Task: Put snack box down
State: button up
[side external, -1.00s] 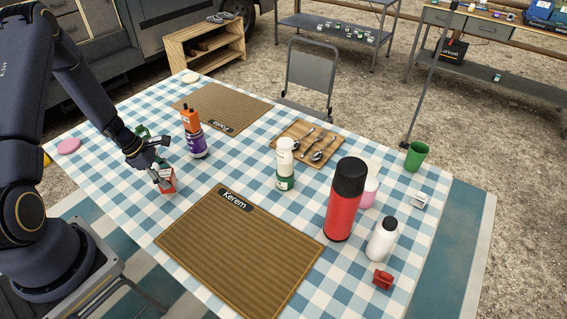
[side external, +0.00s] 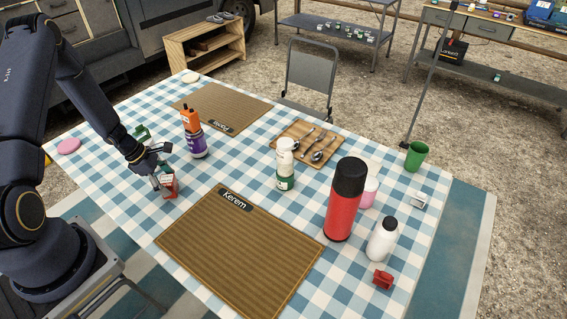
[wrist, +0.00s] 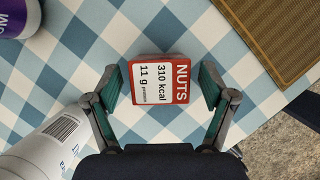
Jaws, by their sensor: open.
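The snack box (wrist: 158,82) is a small red and white box labelled "NUTS" in the wrist view. It also shows in the side external view (side external: 169,187), standing on the blue-and-white checked tablecloth at the left part of the table. My gripper (wrist: 161,85) is open around the box, with one teal-padded finger on each side.
A brown "Kerem" placemat (side external: 240,255) lies to the right in front. A white bottle (side external: 285,165), a red flask (side external: 344,205) and a cutlery board (side external: 309,143) stand farther right.

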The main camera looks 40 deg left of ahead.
jog(key=v, duration=1.1)
jog(key=w+d+r+m, duration=0.3)
jog(key=d+r+m, duration=0.3)
jog(key=r, duration=0.5)
jog(key=d+r+m, duration=0.7)
jog(key=d+r, duration=0.1)
jog(key=s+d+r+m+t+y, duration=0.2)
jog(key=s+d+r+m+y, duration=0.1)
jog(key=s+d+r+m, duration=0.7)
jog(key=s+m, duration=0.2)
jog(key=m, duration=0.2)
